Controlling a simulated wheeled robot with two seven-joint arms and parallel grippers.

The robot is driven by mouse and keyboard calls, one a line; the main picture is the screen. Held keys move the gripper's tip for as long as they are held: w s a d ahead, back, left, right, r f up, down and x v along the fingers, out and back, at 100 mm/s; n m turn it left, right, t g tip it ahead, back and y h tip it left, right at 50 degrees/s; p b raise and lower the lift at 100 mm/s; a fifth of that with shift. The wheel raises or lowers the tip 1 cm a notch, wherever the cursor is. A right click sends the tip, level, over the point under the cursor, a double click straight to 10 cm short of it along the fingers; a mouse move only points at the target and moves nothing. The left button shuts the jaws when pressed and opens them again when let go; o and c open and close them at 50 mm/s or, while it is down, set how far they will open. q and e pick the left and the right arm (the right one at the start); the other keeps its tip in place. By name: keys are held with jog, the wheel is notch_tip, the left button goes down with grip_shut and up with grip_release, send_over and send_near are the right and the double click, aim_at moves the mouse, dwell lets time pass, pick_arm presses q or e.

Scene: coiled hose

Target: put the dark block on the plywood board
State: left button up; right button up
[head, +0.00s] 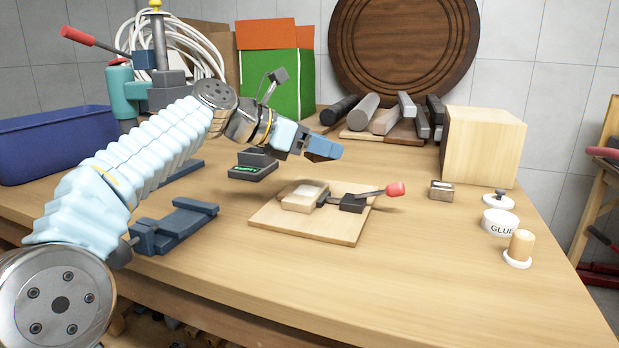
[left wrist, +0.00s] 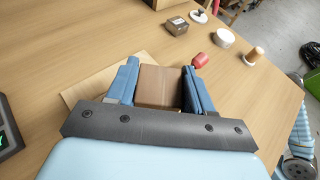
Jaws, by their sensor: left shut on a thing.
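My left gripper (head: 322,148) is in the air above the back of the plywood board (head: 268,222), pointing right. In the left wrist view its two blue fingers (left wrist: 160,88) are shut on a brown block (left wrist: 162,86), which I take for the dark block. In the head view the fingers hide this block. The board lies flat on the bench and also shows in the left wrist view (left wrist: 92,84). A pale wooden block (head: 302,198) and a dark clamp with a red-tipped lever (head: 352,202) are on the board. My right gripper is not in view.
A dark device with a green display (head: 254,172) stands behind the board. A blue fixture (head: 176,226) is left of it. A small block (head: 441,190), glue pot (head: 500,222) and wooden peg (head: 521,246) stand right. The bench front is clear.

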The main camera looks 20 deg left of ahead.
pick_arm(q)
send_over(309, 190)
jog(key=f, duration=0.4)
jog(key=shift+s+d+f, duration=0.1)
jog(key=shift+s+d, duration=0.05)
jog(key=shift+d, duration=0.05)
jog(key=f, duration=0.1)
jog(key=f+b, duration=0.1)
jog(key=shift+a+f, duration=0.2)
jog(key=shift+f, duration=0.5)
jog(key=shift+f+b, duration=0.2)
jog(key=shift+b, duration=0.1)
jog(key=o, duration=1)
jog(key=shift+r, duration=0.1)
jog(key=shift+r, duration=0.2)
jog(key=v, duration=1.1)
jog(key=shift+s+a, duration=0.25)
jog(key=shift+s, duration=0.05)
